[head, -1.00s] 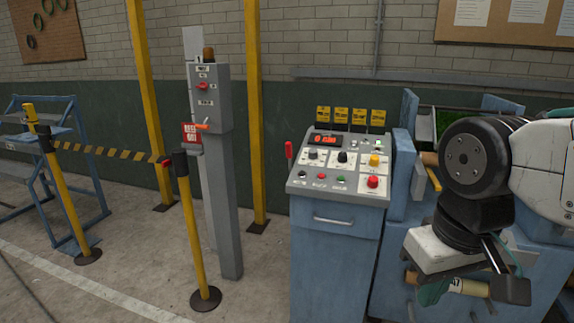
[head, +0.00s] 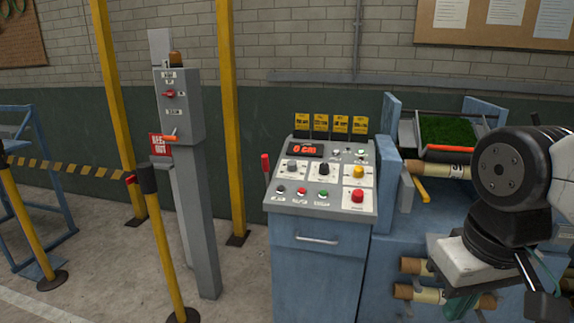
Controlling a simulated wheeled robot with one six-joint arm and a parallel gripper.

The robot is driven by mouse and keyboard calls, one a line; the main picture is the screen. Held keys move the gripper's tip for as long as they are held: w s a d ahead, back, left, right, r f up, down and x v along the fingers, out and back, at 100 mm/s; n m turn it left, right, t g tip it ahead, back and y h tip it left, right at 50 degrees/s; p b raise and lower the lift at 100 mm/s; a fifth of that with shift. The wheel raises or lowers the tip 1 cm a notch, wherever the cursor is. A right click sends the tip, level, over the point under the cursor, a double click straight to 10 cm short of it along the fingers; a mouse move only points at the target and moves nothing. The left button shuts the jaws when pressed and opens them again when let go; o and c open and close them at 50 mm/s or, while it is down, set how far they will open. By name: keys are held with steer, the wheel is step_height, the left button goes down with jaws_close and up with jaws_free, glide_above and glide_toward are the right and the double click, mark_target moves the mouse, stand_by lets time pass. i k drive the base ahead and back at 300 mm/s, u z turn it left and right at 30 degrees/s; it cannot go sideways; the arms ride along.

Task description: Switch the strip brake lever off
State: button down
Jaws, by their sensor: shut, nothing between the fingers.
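Several candidates for the strip brake lever show, and none has a readable name. A red-handled lever (head: 265,166) stands upright at the left side of the grey control console (head: 320,208). A yellow handle (head: 416,168) sticks out on the blue machine, right of the console. An orange-red handle (head: 170,138) projects from the grey post (head: 192,200), beside a red sign. My arm is at the right edge. The dark end of my gripper (head: 543,302) is low there, shut and empty, apart from all these handles. Its fingertips are hard to make out.
The console has knobs, coloured buttons and a lit red display (head: 305,149). The blue machine (head: 395,230) carries cardboard rolls (head: 415,292) and green turf (head: 450,130) behind my arm. A yellow barrier post (head: 165,255) with striped tape stands at left.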

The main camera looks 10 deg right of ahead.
mark_target(264, 157)
steer(key=z, duration=0.05)
steer(key=i, duration=1)
steer(key=u, duration=0.55)
